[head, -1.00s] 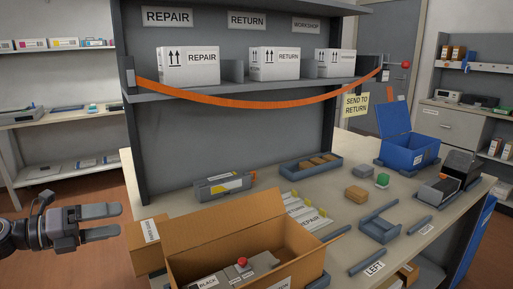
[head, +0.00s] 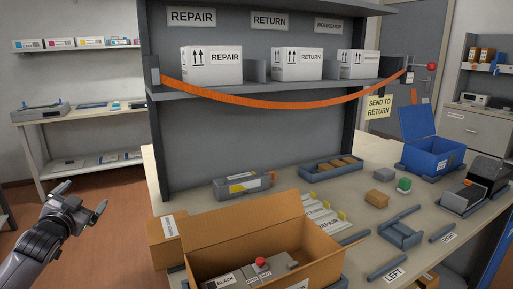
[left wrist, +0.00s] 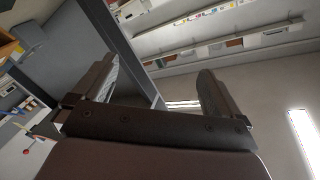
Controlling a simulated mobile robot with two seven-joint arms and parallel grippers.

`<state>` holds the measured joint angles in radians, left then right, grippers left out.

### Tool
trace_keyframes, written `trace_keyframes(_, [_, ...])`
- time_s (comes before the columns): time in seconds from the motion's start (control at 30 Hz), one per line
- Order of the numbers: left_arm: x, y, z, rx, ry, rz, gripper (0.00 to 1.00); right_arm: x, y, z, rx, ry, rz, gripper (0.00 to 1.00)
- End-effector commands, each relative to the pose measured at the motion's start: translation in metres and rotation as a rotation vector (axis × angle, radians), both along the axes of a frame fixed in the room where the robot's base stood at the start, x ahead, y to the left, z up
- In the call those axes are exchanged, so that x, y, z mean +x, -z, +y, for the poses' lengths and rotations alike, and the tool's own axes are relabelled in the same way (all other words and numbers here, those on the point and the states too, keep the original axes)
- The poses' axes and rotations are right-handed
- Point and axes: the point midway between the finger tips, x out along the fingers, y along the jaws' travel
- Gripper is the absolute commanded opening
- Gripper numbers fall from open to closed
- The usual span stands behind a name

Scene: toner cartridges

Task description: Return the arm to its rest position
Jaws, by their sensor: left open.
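My left gripper (head: 82,199) is at the left of the head view, to the left of the bench and over the floor. Its two fingers are apart and nothing is between them. In the left wrist view the open fingers (left wrist: 155,90) frame only the wall and shelves behind. My right gripper is not in view.
An open cardboard box (head: 230,243) holding cartridges stands at the bench's near left. A grey cartridge (head: 243,186) lies behind it. An orange strap (head: 285,104) hangs across the shelf of white boxes. A blue bin (head: 432,156) stands at right. Floor (head: 120,225) around my left gripper is clear.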

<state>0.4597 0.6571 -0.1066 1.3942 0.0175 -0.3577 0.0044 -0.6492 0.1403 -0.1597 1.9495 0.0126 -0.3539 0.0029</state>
Motion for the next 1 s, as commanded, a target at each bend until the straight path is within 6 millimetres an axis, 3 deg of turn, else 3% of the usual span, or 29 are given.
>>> trace_keyframes(0.03, [-0.006, 0.027, -0.017, -0.016, 0.026, 0.034, 0.99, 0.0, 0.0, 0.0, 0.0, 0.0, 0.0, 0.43])
trace_keyframes(0.17, [-0.029, 0.09, -0.061, -0.064, 0.09, 0.113, 0.99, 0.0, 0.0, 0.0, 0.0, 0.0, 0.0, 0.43])
trace_keyframes(0.27, [-0.057, 0.14, -0.099, -0.115, 0.137, 0.181, 0.99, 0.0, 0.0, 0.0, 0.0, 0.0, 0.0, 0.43])
trace_keyframes(0.4, [-0.109, 0.204, -0.152, -0.207, 0.194, 0.279, 0.99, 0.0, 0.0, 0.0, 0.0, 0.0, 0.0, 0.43])
trace_keyframes(0.5, [-0.152, 0.24, -0.186, -0.278, 0.222, 0.345, 0.99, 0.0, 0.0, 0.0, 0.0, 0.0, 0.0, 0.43])
trace_keyframes(0.7, [-0.244, 0.288, -0.246, -0.433, 0.242, 0.465, 0.99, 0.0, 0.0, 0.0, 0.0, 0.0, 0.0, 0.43])
trace_keyframes(0.9, [-0.32, 0.305, -0.284, -0.565, 0.221, 0.554, 0.99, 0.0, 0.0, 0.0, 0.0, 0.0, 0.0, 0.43])
trace_keyframes(1.0, [-0.345, 0.307, -0.295, -0.609, 0.207, 0.581, 0.99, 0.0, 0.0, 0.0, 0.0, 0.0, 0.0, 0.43])
